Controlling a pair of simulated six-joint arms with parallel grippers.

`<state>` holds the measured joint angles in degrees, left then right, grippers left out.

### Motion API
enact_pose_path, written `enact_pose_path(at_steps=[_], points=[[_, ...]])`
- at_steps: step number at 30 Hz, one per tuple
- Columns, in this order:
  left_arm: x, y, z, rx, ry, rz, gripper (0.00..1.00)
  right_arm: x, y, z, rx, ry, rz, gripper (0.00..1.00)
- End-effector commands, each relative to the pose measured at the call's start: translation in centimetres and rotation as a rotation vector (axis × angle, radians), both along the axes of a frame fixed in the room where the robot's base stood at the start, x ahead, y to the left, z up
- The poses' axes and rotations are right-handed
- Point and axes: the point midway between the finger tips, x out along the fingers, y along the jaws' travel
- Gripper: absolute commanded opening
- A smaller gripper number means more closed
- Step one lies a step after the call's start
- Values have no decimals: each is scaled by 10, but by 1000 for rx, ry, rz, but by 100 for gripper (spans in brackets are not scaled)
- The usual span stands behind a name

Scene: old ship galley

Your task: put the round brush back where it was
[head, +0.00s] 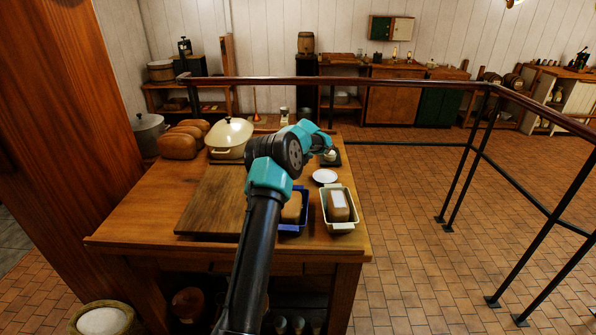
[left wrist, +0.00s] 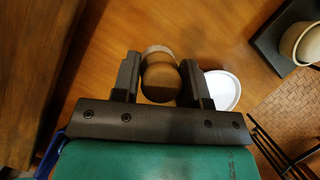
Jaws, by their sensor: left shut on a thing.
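The round brush (left wrist: 160,78) shows in the left wrist view as a round wooden body with a knob-like end. My left gripper (left wrist: 160,84) is shut on it, one finger on each side. The brush is over the wooden table top; I cannot tell whether it touches the wood. A white saucer (left wrist: 222,90) lies just right of the gripper, and it also shows in the head view (head: 325,176). In the head view my arm hides the brush and the fingers. My right gripper is not in view.
A dark tray (left wrist: 268,38) with a pale bowl (left wrist: 302,42) is beyond the saucer. On the table (head: 140,222) are a cutting board (head: 205,210), a blue tin (head: 304,220), a white tin (head: 340,226) with a loaf, a lidded pot (head: 229,138) and loaves (head: 178,146). A railing (head: 400,82) stands behind.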

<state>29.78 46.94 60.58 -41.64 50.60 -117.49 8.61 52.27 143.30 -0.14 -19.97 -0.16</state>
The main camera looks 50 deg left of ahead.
Motion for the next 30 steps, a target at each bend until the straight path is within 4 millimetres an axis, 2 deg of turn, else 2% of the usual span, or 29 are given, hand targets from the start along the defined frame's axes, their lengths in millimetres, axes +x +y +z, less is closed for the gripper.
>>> enact_pose_path(at_steps=[3,7,20,21,28,30], points=[[-1,0,-20,-1,2,1,21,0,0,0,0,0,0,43],[-1,0,-35,0,2,1,21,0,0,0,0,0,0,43],[0,0,-40,0,0,1,21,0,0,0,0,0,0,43],[0,0,-40,0,0,1,42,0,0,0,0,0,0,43],[0,0,-39,0,0,1,64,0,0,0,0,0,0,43],[0,0,-39,0,0,1,66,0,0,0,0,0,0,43]])
